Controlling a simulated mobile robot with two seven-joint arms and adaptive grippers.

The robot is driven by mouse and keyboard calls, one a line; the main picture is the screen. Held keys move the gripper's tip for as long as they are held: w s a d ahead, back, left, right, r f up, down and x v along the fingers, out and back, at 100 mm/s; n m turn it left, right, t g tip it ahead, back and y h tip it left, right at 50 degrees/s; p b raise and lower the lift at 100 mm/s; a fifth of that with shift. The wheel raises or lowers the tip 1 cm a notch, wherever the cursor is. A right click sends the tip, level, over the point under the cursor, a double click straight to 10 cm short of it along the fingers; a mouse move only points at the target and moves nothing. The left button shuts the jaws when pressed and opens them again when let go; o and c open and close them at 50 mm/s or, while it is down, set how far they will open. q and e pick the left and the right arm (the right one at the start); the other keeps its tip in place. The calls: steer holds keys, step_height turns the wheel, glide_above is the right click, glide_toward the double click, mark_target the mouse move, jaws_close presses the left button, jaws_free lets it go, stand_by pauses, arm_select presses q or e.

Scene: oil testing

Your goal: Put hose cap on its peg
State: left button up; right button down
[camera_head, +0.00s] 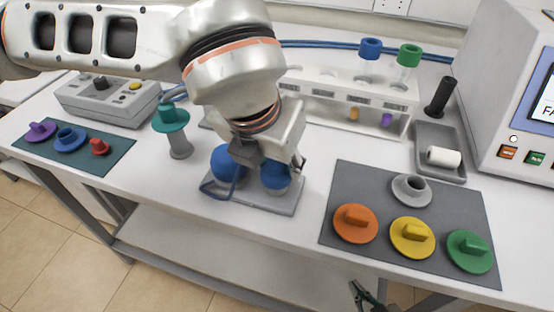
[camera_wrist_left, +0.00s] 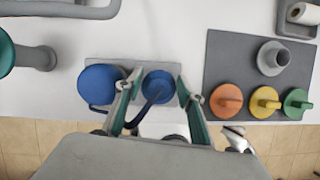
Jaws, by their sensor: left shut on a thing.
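A grey base plate (camera_head: 254,203) on the bench bears two round blue parts side by side, with a blue cord looping between them. My left gripper (camera_head: 268,168) reaches down over the plate and is shut on the right blue part, apparently the hose cap (camera_head: 275,180). In the left wrist view the cap (camera_wrist_left: 158,86) sits between the two fingers (camera_wrist_left: 156,92). The other blue part (camera_wrist_left: 98,84) is just left of the fingers. Whether the cap is on a peg or raised is hidden. My right gripper (camera_head: 366,297) shows partly below the bench edge; its opening is unclear.
A teal-topped grey post (camera_head: 180,145) stands left of the plate. A grey mat (camera_head: 340,190) with coloured caps lies right, a teal mat (camera_head: 112,160) far left. A white tube rack (camera_head: 330,115) is behind. Bare bench separates plate and right mat.

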mark_target(272, 177)
arm_select(q)
steer(key=shift+f+b, duration=0.3)
steer(key=shift+f, duration=0.25)
arm_select(e)
steer(key=shift+s+f, duration=0.25)
steer(key=shift+f, duration=0.25)
arm_select(q)
steer(key=o, duration=0.7)
steer(key=shift+r, duration=0.1)
arm_select(e)
steer(key=shift+r, duration=0.1)
arm_select(q)
steer(key=shift+p+v, duration=1.35)
steer(key=shift+v, duration=1.4)
steer(key=p+v, duration=0.2)
steer(key=v, duration=0.3)
steer(key=shift+s+a+r, duration=0.1)
steer(key=shift+s+r, duration=0.05)
arm_select(e)
step_height(272, 177, up, 7)
steer(key=w, duration=0.3)
steer(key=shift+t, duration=0.4)
steer(key=shift+s+r, duration=0.1)
